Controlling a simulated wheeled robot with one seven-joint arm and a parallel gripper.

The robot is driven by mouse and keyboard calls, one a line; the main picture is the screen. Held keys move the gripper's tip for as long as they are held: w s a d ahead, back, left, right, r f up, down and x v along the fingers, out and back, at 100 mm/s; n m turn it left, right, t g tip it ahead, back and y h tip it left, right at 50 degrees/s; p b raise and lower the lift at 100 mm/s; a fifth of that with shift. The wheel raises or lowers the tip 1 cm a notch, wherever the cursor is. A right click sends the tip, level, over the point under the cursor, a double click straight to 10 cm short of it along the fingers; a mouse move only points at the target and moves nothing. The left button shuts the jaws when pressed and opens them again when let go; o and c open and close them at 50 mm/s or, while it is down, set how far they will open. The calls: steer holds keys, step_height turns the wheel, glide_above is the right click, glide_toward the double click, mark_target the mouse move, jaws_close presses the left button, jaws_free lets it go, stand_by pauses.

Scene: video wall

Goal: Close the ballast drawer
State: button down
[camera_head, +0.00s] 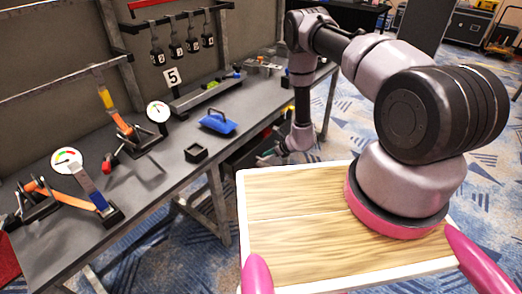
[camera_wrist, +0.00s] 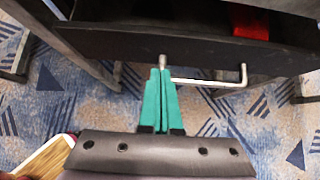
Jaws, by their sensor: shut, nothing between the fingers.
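The ballast drawer (camera_wrist: 120,46) is a dark drawer under the bench, standing out past the bench edge in the head view (camera_head: 240,158). Its metal bar handle (camera_wrist: 210,83) runs across the front in the wrist view. My gripper (camera_wrist: 161,70) has teal fingers pressed together with nothing between them. The fingertips are at the left end of the handle, close to the drawer front; I cannot tell whether they touch it. In the head view my gripper (camera_head: 268,157) is low beside the bench, small and partly hidden by my arm.
A red thing (camera_wrist: 250,20) shows inside the drawer. The bench (camera_head: 150,190) carries gauges, clamps, a blue weight (camera_head: 217,122) and a small black tray (camera_head: 196,152). Bench legs (camera_head: 217,200) stand near the drawer. Patterned carpet below the drawer is clear.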

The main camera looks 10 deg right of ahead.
steer(key=shift+w+a, duration=1.35)
steer(key=shift+a, duration=0.1)
steer(key=w+a, duration=0.3)
steer(key=shift+w+a, duration=0.15)
steer(key=shift+w+a+r, duration=0.15)
steer(key=shift+w+a, duration=0.05)
